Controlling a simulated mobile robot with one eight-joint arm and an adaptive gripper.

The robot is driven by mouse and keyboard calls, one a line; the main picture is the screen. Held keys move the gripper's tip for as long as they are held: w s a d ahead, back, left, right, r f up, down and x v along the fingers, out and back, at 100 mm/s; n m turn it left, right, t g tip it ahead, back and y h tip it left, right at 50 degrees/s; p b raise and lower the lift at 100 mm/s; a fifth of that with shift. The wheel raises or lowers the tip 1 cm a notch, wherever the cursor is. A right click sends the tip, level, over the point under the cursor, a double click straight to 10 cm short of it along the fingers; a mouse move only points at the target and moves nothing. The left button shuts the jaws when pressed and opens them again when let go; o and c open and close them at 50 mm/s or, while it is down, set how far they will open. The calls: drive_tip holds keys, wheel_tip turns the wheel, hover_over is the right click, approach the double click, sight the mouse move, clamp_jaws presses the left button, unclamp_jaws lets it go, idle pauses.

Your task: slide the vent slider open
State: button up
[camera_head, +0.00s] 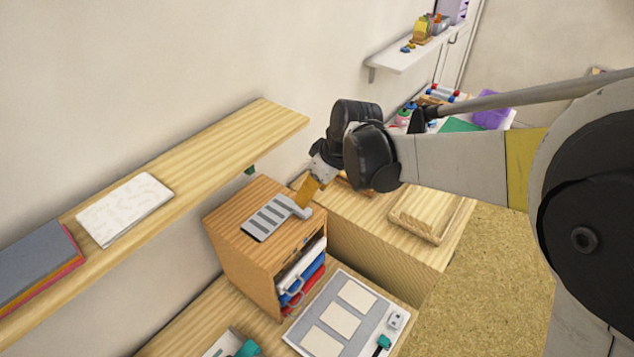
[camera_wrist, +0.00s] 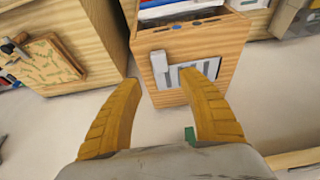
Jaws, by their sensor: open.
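The vent (camera_head: 268,217) is a light grey plate with several darker slots, set on top of a wooden cabinet. A pale grey slider tab (camera_head: 302,212) stands at its right end. My gripper (camera_head: 303,204) is over that end, with its yellow fingers pointing down close to the tab. In the wrist view the open fingers (camera_wrist: 159,77) are spread, with the tab (camera_wrist: 160,67) between them in the picture. The vent plate (camera_wrist: 190,73) lies partly behind the right finger there. Whether a finger touches the tab cannot be told.
The wooden cabinet (camera_head: 242,252) holds blue, red and white items in its open front. A wall shelf (camera_head: 225,150) runs close at the left. A wooden tray (camera_head: 424,236) is on the right counter. A sheet with pale panels (camera_head: 335,335) lies in front.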

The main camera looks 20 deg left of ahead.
sight(277, 217)
drive_tip(key=x, duration=0.9)
drive_tip(key=shift+a+f+b, duration=0.1)
drive_tip(key=shift+b, duration=0.25)
clamp_jaws()
